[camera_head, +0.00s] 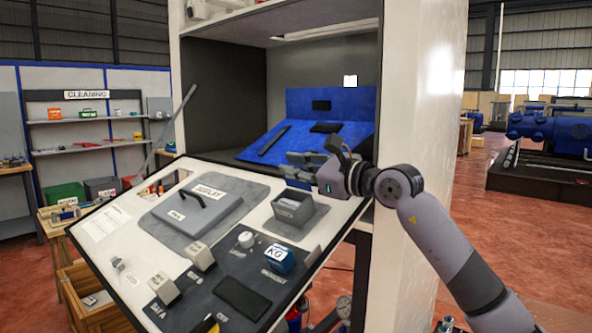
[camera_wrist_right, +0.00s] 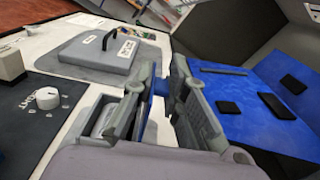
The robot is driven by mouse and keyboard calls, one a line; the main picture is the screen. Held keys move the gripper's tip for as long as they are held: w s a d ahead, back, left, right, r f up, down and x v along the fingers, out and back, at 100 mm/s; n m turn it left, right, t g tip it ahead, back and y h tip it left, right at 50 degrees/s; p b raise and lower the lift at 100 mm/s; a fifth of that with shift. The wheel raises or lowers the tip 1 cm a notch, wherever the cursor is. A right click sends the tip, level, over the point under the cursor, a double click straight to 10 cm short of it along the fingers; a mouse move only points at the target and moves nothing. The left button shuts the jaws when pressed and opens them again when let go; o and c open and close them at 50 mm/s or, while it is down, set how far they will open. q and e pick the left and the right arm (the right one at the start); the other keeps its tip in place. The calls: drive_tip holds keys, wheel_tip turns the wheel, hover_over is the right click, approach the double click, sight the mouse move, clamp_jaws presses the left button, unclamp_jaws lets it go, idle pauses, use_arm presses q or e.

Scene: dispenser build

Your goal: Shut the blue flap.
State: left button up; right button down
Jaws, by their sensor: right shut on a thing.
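The blue flap (camera_head: 297,147) is a sloped blue panel in the mouth of the tall cabinet, with a dark strip and a dark pad on it. It meets an upright blue panel (camera_head: 357,101) behind. In the right wrist view the blue surface (camera_wrist_right: 245,98) lies to the right of the fingers. My right gripper (camera_head: 303,168) is at the flap's near lower edge, above the sloped desk. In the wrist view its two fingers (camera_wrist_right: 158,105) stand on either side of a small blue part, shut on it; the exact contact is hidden. My left gripper is not in view.
The sloped white control desk (camera_head: 97,262) lies in front, with a grey lidded box (camera_head: 198,208), a small open grey bin (camera_head: 294,208), knobs and a blue KG block (camera_head: 280,259). The cabinet's white side wall (camera_head: 424,90) stands close beside my right arm.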

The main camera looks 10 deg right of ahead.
idle(0.3)
drive_tip(key=c, duration=1.6)
unclamp_jaws()
drive_tip(key=shift+c, duration=0.2)
drive_tip(key=v, duration=1.2)
